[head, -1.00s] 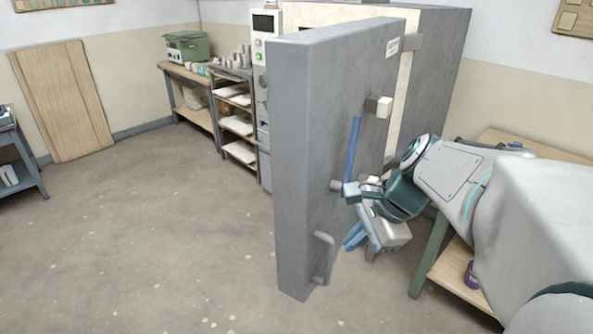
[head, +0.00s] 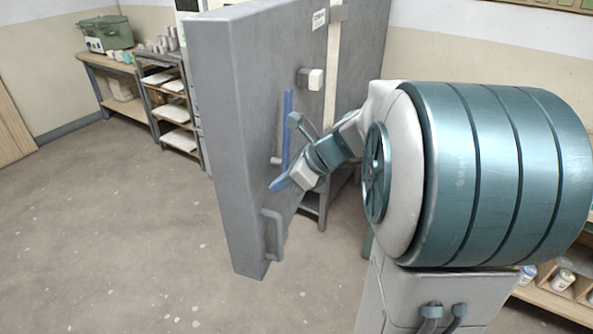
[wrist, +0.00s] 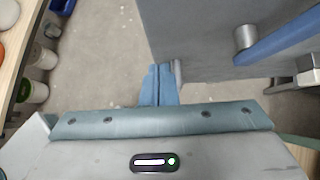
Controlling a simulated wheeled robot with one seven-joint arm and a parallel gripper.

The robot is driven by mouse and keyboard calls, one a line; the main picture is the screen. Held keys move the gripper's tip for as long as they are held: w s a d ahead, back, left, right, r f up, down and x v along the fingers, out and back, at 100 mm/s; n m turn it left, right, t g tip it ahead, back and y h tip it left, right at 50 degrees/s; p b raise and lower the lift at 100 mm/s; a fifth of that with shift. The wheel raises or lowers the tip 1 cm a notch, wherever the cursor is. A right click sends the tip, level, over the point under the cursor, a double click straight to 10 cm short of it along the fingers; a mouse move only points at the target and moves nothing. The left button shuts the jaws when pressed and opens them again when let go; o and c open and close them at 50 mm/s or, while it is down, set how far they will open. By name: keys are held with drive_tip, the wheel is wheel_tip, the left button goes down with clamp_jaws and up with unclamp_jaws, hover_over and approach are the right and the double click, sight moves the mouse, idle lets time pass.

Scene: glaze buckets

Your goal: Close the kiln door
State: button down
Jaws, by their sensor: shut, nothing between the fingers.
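The kiln door (head: 212,110) is a thick grey slab standing wide open from the grey kiln (head: 358,60) in the head view. In the wrist view the shut fingers (wrist: 160,84) lie beside the door's edge (wrist: 195,40), close to a grey handle post (wrist: 178,72). I cannot tell whether they touch the door.
My arm fills the right of the head view. A shelf with jars (head: 562,280) stands at lower right, and jars (wrist: 36,90) line the left of the wrist view. A shelf rack (head: 172,108) and workbench stand at the back left. The floor left of the door is clear.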

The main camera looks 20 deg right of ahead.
sight(253, 185)
drive_tip(key=shift+w+a+p, duration=0.3)
drive_tip(key=shift+w+a, duration=1)
drive_tip(key=shift+a, duration=0.25)
drive_tip(key=shift+a, duration=0.1)
